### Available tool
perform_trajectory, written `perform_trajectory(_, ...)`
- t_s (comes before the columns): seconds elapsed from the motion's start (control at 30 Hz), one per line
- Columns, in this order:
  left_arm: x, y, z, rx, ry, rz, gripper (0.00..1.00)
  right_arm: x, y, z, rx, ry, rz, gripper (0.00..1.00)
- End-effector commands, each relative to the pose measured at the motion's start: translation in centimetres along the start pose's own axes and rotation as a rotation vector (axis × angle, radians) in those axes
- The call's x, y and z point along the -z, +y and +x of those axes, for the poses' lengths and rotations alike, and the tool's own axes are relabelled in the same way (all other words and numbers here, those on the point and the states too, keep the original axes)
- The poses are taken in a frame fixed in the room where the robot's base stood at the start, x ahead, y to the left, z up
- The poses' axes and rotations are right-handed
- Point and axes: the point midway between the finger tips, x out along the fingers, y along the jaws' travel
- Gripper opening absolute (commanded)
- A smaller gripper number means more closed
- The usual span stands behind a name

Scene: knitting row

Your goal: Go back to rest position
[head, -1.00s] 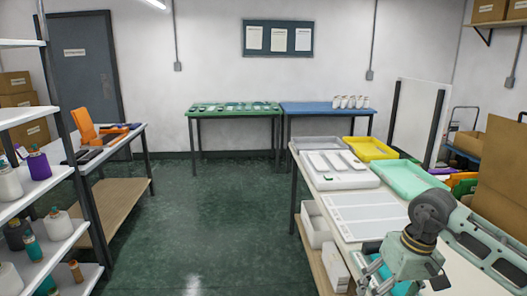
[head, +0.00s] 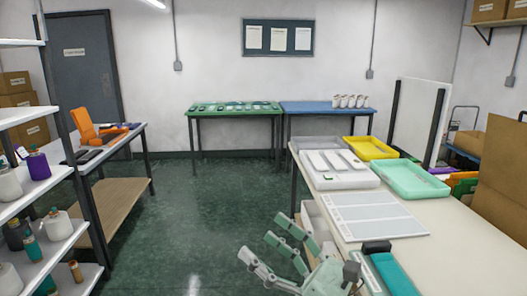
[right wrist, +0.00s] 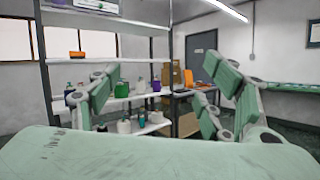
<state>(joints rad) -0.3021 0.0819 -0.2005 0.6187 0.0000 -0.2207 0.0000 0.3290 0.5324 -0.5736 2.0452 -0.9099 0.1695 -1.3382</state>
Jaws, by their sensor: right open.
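My right gripper (head: 272,254) is low in the head view, in front of the left edge of the white work table (head: 465,255). Its fingers are spread apart with nothing between them, and they point left over the dark green floor. In the right wrist view the open fingers (right wrist: 160,100) frame the shelf rack and the doorway side of the room. My left gripper does not show in either view.
On the work table are a white sheet (head: 375,216), a white tray with pale bars (head: 345,181), a yellow tray (head: 371,148) and a mint tray (head: 411,180). A shelf rack with cones (head: 40,225) stands left. The middle floor (head: 200,215) is clear.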

Motion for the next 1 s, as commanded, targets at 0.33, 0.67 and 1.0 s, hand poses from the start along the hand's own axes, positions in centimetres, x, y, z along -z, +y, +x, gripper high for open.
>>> perform_trajectory(0.33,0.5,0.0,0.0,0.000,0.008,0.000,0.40,5.3,-11.2,-13.9,0.823,-0.443,1.214,0.73)
perform_trajectory(0.67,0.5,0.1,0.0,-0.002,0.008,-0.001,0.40,18.1,-5.8,-32.1,1.609,-0.954,1.960,0.73)
perform_trajectory(1.0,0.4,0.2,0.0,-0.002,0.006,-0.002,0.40,22.7,4.8,-41.2,-1.932,1.199,-1.909,0.73)
